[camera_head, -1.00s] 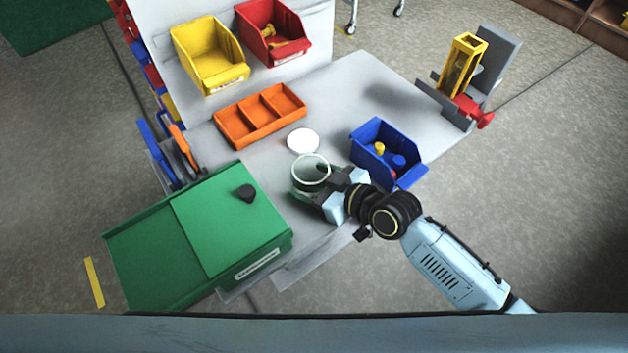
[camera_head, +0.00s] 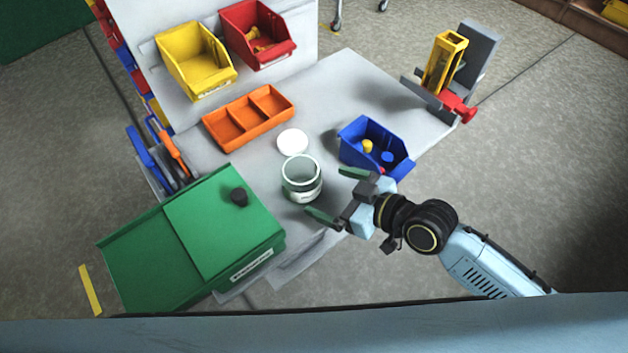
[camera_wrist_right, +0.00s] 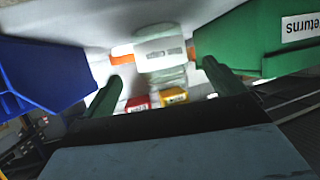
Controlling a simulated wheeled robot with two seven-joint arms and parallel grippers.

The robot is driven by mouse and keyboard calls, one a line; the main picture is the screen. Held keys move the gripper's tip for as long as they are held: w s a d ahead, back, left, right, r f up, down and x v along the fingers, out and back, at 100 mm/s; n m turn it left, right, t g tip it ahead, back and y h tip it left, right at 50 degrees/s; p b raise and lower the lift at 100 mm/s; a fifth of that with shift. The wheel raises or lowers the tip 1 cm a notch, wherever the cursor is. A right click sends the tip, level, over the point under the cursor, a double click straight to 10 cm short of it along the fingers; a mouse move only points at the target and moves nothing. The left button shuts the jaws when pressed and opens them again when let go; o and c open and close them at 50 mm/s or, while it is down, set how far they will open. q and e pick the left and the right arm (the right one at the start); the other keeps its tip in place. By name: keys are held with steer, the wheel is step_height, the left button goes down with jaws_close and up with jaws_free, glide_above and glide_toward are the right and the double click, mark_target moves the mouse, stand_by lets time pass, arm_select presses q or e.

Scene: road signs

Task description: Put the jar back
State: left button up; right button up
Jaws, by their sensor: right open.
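A clear glass jar (camera_head: 302,184) stands upright and open-topped on the grey worktop, with a pale label low on its side. In the right wrist view the jar (camera_wrist_right: 163,52) shows ahead, between and beyond the fingers, its label facing me. A round white lid-like disc (camera_head: 292,142) lies on the worktop just behind the jar. My right gripper (camera_head: 329,193) is open and empty, to the right of the jar, its green fingertips spread and apart from the glass. The right wrist view also shows both fingers (camera_wrist_right: 163,76) wide apart. My left gripper is out of view.
A green box (camera_head: 222,222) with a black knob, labelled "Returns", stands left of the jar. A blue bin (camera_head: 372,135) with small parts stands close behind my right gripper. An orange divided tray (camera_head: 249,118), yellow bin (camera_head: 195,65) and red bin (camera_head: 258,38) are farther back.

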steer(key=shift+v, duration=2)
